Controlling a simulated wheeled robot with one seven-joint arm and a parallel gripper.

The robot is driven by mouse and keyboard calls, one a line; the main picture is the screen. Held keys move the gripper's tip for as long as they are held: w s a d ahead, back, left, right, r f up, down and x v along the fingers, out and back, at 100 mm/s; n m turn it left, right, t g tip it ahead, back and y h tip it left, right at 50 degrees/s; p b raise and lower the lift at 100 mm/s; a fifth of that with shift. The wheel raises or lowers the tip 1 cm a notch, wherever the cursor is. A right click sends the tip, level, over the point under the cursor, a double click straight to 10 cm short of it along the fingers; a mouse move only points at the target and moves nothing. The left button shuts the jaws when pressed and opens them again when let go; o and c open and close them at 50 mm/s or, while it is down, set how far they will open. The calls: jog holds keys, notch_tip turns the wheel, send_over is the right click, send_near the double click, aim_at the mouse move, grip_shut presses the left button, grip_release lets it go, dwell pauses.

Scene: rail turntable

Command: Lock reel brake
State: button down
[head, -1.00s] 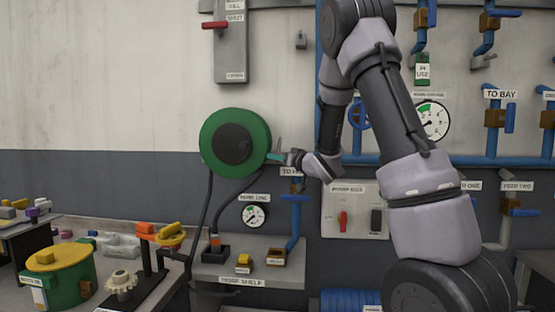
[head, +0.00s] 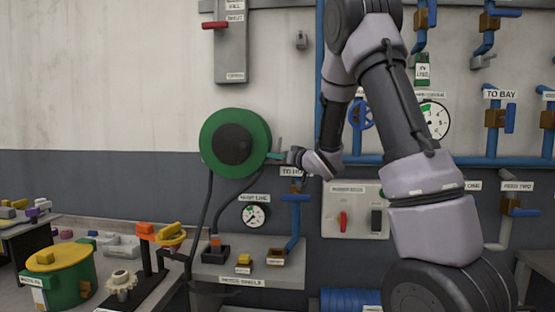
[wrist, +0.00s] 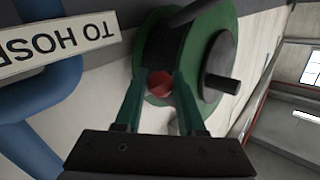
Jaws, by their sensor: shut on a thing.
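The hose reel is a green disc (head: 258,136) with a black hub, mounted on the wall in the head view. It also shows tilted in the wrist view (wrist: 218,22), with a dark shaft standing out of its hub. My gripper (head: 276,156) is at the reel's right edge. In the wrist view my gripper (wrist: 162,80) has its two green fingers on either side of a small red knob (wrist: 160,85) beside the reel's rim, and is shut on it. The knob is hidden by my fingers in the head view. No writing on the knob is readable.
A shelf (head: 218,272) with small blocks and a blue pipe (head: 294,225) lie below the reel. A gauge (head: 253,215) and a switch panel (head: 352,222) are on the wall. A bench with a green-yellow drum (head: 67,285) stands at left.

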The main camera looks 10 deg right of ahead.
jog(key=r, duration=0.1)
jog(key=s+r+m+g, duration=0.1)
jog(key=shift+a+r+m, duration=0.1)
jog(key=shift+r+m, duration=0.2)
jog(key=shift+r, duration=0.05)
jog(key=shift+s+a+r, duration=0.1)
jog(key=shift+s+r, duration=0.05)
jog(key=shift+r, duration=0.4)
jog(key=shift+s+a+r, duration=0.1)
jog(key=shift+s+r, duration=0.05)
jog(key=shift+r, duration=0.35)
jog(key=shift+d+r+h, duration=0.1)
jog(key=shift+r+h, duration=0.2)
jog(key=shift+r, duration=0.95)
jog(key=c, duration=0.5)
grip_release()
jog(key=shift+d, duration=0.1)
jog(key=v, duration=1)
jog(key=shift+s+f, duration=0.2)
jog(key=shift+s, duration=0.15)
jog(key=shift+d, duration=0.2)
